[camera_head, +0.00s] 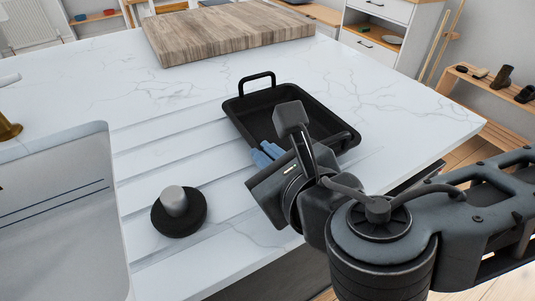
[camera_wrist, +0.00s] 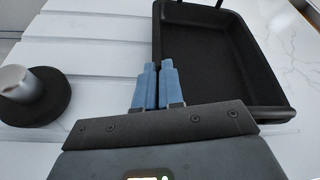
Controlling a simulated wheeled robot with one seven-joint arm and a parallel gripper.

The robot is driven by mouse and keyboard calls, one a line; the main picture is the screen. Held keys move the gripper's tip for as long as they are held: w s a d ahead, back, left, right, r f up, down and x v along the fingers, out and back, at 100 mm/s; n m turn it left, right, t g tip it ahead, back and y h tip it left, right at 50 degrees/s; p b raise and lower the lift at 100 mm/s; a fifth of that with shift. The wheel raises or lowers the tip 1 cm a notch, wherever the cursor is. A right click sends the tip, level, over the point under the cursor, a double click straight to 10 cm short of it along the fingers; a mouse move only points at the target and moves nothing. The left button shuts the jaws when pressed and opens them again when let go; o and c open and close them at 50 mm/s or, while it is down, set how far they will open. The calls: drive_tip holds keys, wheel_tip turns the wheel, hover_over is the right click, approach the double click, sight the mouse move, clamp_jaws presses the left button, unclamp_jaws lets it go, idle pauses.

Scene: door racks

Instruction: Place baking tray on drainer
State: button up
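The black baking tray (camera_head: 255,107) is a deep rectangular pan with a loop handle at its far end. It lies upright at the right end of the drainer (camera_head: 150,150), the shallow grooves cut into the white worktop beside the sink. I cannot tell whether it touches the surface. My gripper (camera_head: 266,154) is at the tray's near left side. In the wrist view its blue fingers (camera_wrist: 158,66) are close together, one on each side of the tray's left wall, and look shut on it.
A dark round object with a grey knob (camera_head: 178,211) stands on the grooves, left of my gripper. The sink (camera_head: 60,220) is at the left. A thick wooden board (camera_head: 225,32) lies at the back. Marble worktop right of the tray is clear.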

drive_tip(key=o, duration=0.5)
drive_tip(key=shift+c, duration=0.2)
drive_tip(key=p+v, duration=0.1)
drive_tip(key=v, duration=0.5)
drive_tip(key=shift+s+d+r, duration=0.1)
drive_tip(key=shift+r, duration=0.1)
drive_tip(key=shift+s+d+r+p, duration=0.1)
drive_tip(key=shift+s+r+p, duration=0.15)
drive_tip(key=shift+p, duration=0.55)
drive_tip(key=p+v, duration=0.2)
drive_tip(key=p, duration=0.2)
drive_tip(key=shift+r, duration=0.1)
drive_tip(key=s+p, duration=0.1)
drive_tip(key=s+d+p, duration=0.1)
drive_tip(key=p, duration=0.1)
drive_tip(key=shift+s+d+r, duration=0.2)
drive_tip(key=shift+s+d, duration=0.05)
drive_tip(key=shift+a, duration=0.1)
